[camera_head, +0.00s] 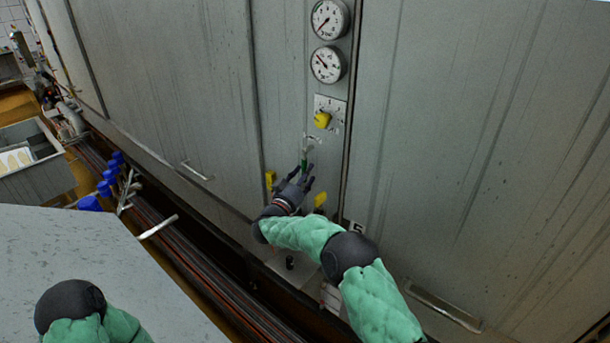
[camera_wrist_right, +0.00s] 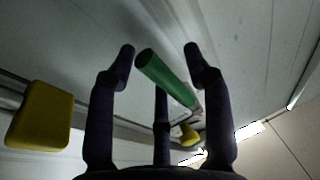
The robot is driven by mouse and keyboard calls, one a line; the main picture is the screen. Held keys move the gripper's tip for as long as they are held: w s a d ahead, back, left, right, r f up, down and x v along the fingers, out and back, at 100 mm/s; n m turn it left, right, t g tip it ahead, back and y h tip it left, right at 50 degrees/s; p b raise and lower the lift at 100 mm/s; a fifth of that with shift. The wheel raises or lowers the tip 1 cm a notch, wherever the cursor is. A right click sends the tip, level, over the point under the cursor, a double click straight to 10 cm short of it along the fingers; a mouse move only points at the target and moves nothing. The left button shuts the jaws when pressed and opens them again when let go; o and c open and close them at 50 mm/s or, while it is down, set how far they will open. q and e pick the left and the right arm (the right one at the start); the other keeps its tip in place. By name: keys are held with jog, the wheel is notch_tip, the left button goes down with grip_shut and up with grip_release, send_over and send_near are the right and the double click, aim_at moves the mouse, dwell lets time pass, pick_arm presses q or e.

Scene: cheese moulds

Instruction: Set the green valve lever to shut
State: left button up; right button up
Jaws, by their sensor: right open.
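The green valve lever (camera_head: 304,164) is on the grey cabinet front, below a small metal fitting (camera_head: 310,142). In the head view its handle points roughly downward. My right gripper (camera_head: 303,173) is at the lever's lower end, with its fingers open. In the right wrist view the green lever (camera_wrist_right: 168,80) lies slanted between the open fingers of the right gripper (camera_wrist_right: 160,52). I see no clear contact on both sides. The handle's free end is nearest the camera. My left gripper is out of view; only part of my left arm shows at the lower left.
Two gauges (camera_head: 326,65) and a yellow knob (camera_head: 322,120) are above the lever. Yellow parts (camera_head: 320,199) flank the gripper; a yellow block (camera_wrist_right: 40,115) is at left in the wrist view. Blue-handled valves (camera_head: 104,188) and a grey table (camera_head: 80,250) are at left.

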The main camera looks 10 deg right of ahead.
jog(key=v, duration=1.1)
jog(key=shift+s+a, duration=0.2)
jog(key=shift+a, duration=0.05)
jog(key=shift+f, duration=0.2)
